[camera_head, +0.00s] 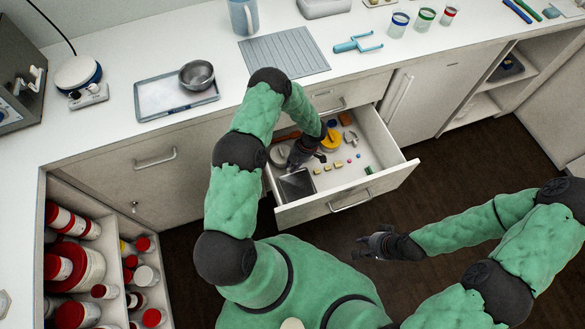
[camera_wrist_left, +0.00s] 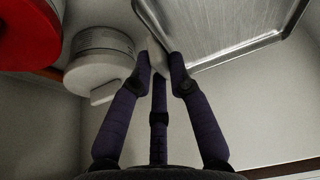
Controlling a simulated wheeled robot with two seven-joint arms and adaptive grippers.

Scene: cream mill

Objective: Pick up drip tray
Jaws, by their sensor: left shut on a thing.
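The drip tray, a grey metal tray with a raised rim (camera_head: 297,185), lies in the front left corner of the open drawer (camera_head: 350,196). In the left wrist view the tray (camera_wrist_left: 225,30) fills the upper right. My left gripper (camera_head: 294,163) reaches down into the drawer at the tray's back edge. In the left wrist view its fingers (camera_wrist_left: 160,62) are shut on the tray's rim near a corner. My right gripper (camera_head: 366,244) hangs in front of the drawer, away from everything; its fingers are too small to read.
A white tub (camera_wrist_left: 100,58) stands close beside my left fingers, with a red lid (camera_wrist_left: 25,35) further left. A yellow round item (camera_head: 331,140) and several small blocks lie in the drawer. A pale tray (camera_head: 160,100) with a metal bowl (camera_head: 197,74) sits on the counter.

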